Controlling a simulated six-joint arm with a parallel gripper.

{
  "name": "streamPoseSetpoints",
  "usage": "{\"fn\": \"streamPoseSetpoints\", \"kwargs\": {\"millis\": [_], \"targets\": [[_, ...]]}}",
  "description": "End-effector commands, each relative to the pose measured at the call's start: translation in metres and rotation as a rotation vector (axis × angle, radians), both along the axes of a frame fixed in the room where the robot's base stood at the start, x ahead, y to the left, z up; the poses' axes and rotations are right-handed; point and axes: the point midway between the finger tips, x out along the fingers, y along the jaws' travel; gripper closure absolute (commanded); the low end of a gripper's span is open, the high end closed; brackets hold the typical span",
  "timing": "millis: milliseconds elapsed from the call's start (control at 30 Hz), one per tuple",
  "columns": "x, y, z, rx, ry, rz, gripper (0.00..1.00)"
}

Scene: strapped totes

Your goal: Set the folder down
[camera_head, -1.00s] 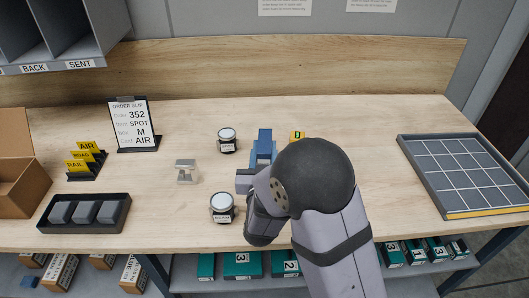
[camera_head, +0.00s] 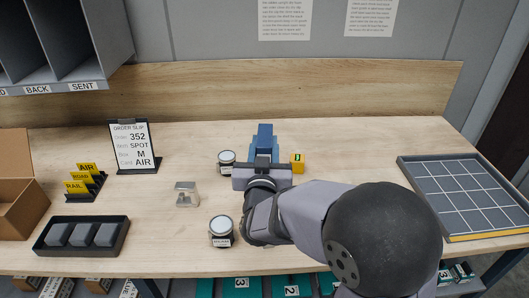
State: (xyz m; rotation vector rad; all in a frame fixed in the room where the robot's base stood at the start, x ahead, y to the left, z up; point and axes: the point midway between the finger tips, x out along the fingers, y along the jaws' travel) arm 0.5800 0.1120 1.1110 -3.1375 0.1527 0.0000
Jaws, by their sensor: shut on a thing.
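My gripper (camera_head: 264,160) is over the middle of the table, seen from behind, with its fingertips largely hidden by its own body. It is shut on a blue stepped piece that I take to be the folder (camera_head: 264,142), which sticks out beyond the gripper toward the back of the table. The lower part of the folder is hidden by the gripper. I cannot tell whether it touches the tabletop (camera_head: 350,150).
A lidded jar (camera_head: 226,157) stands close left of the gripper, and a yellow block (camera_head: 297,163) close right. Another jar (camera_head: 221,232) and a metal block (camera_head: 187,194) are nearer left. An order slip stand (camera_head: 133,148) is farther left. A gridded tray (camera_head: 459,236) lies right.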

Motion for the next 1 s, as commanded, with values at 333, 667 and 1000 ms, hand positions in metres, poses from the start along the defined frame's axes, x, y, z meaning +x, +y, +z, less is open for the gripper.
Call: {"fn": "streamPoseSetpoints", "kwargs": {"millis": [333, 667, 1000], "targets": [[0.002, -0.01, 0.0, 0.0, -0.003, -0.02, 1.0], [0.01, -0.111, 0.0, 0.001, -0.006, -0.21, 1.0], [-0.009, -0.235, 0.019, 0.0, -0.007, -0.425, 1.0]]}}
